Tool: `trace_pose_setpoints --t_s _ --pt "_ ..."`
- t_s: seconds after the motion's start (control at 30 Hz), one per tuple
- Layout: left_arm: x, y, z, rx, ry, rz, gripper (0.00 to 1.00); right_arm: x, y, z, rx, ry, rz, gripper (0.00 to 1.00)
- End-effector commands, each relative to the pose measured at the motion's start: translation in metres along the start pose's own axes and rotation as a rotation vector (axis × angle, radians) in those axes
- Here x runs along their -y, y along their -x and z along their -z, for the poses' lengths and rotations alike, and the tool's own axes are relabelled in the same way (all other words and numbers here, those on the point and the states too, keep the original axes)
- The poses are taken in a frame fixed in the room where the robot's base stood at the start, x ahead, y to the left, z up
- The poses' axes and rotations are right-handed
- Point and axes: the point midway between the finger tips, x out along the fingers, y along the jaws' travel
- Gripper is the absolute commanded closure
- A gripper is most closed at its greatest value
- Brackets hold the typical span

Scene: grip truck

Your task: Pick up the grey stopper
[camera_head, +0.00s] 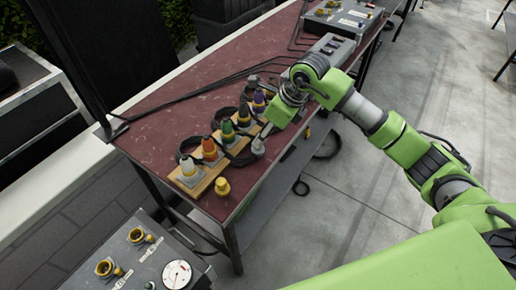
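A small grey piece (258,147), likely the grey stopper, is near the front edge of the dark red table (160,130), beside the wooden board. My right arm comes in from the right and reaches over the table. My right gripper (262,136) points down at the grey piece and seems to meet it. At this size I cannot tell whether the fingers are closed on it or only beside it. My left gripper is not in view.
A loose yellow cap (222,187) lies in front. Black cables (205,88) cross the table. A grey box (332,48) stands further back. A control panel (140,265) is at lower left.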

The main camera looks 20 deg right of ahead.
Motion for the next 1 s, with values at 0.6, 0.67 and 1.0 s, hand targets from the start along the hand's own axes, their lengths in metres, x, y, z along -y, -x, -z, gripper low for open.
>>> trace_pose_setpoints --t_s 0.6,0.67,1.0 --pt "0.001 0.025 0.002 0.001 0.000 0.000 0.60 0.001 -0.056 -0.003 0.002 0.001 -0.001 0.61" --pt "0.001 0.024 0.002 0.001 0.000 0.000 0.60 0.001 -0.056 -0.003 0.002 0.001 -0.001 0.61" --pt "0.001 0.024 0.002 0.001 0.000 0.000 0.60 0.001 -0.056 -0.002 0.001 0.001 -0.001 1.00"
